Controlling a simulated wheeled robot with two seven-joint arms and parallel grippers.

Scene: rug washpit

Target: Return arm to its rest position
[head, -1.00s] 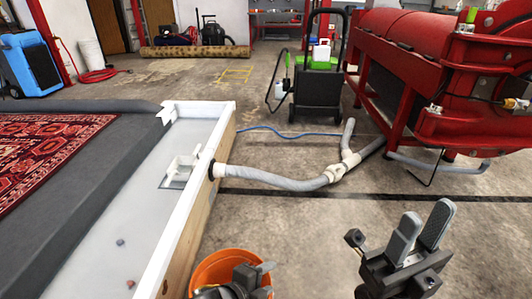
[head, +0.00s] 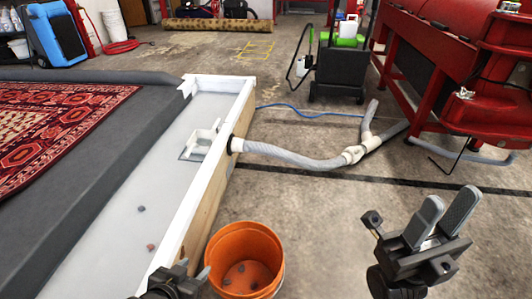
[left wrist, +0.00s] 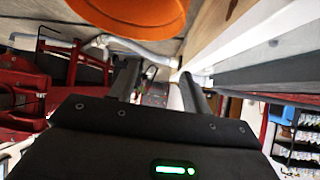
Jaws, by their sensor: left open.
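My left gripper (head: 188,278) is at the bottom edge of the head view, beside the left rim of the orange bucket (head: 245,245) and partly cut off by the frame. In the left wrist view its two fingers (left wrist: 160,88) stand apart with nothing between them. The bucket also shows at the top of that view (left wrist: 135,12). Several small dark lumps (head: 248,275) lie in the bucket. My right gripper (head: 443,215) is at the lower right, its two grey fingers pointing up, slightly apart and empty.
The white-walled wash pit (head: 212,150) holds a drain fitting (head: 203,138) and two small lumps (head: 141,209). A grey hose (head: 300,160) crosses the floor. A red machine (head: 420,60) stands at the right, a black cart (head: 340,70) at the back. Concrete between bucket and right gripper is clear.

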